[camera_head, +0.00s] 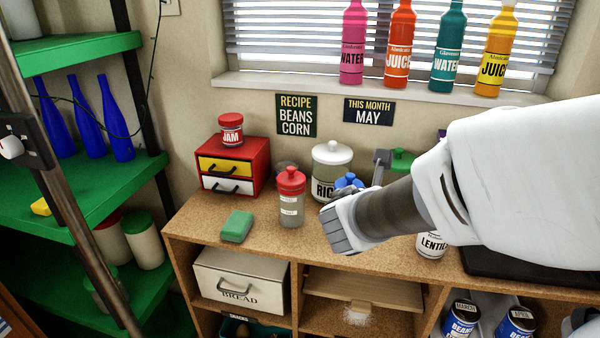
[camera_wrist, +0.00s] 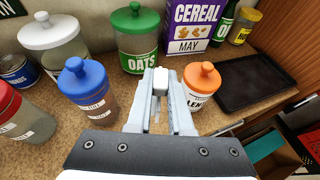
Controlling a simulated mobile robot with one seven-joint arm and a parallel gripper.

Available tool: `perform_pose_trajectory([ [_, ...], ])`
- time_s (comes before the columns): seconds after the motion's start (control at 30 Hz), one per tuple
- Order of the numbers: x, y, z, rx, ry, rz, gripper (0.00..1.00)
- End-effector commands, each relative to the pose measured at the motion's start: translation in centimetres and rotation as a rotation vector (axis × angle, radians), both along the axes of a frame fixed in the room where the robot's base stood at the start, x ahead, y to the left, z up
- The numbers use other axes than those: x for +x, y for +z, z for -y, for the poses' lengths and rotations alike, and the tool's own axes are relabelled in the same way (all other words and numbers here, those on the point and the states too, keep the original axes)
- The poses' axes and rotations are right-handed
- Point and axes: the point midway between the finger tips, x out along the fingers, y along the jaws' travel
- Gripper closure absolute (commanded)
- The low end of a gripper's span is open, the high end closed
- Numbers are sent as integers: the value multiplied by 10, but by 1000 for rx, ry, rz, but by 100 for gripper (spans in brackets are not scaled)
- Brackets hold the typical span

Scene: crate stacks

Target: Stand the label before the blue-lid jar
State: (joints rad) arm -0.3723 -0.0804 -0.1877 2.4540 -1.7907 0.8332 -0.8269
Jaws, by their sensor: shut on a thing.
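The blue-lid jar (camera_wrist: 85,92) stands on the wooden counter, left of my fingers in the wrist view. It has pale labels on its front that I cannot read clearly. In the head view only its blue lid (camera_head: 348,181) shows, behind my gripper (camera_head: 343,228). My gripper is shut on a small whitish piece (camera_wrist: 160,80), which seems to be the label. It sits between the fingertips, to the right of the blue-lid jar and left of the orange-lid lentils jar (camera_wrist: 202,86). Its face and any writing are hidden.
A red-lid jar (camera_head: 290,207) and a green block (camera_head: 237,227) stand left on the counter. The rice jar (camera_head: 331,160), the oats jar (camera_wrist: 136,40) and a cereal box (camera_wrist: 190,27) stand behind. A black tray (camera_wrist: 255,88) lies right of the lentils jar.

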Motion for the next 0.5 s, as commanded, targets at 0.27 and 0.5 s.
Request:
perform_pose_trajectory([
  [0.27,6,-31,-44,-2,4,-5,100],
  [0.5,13,-61,-95,-1,2,-2,100],
])
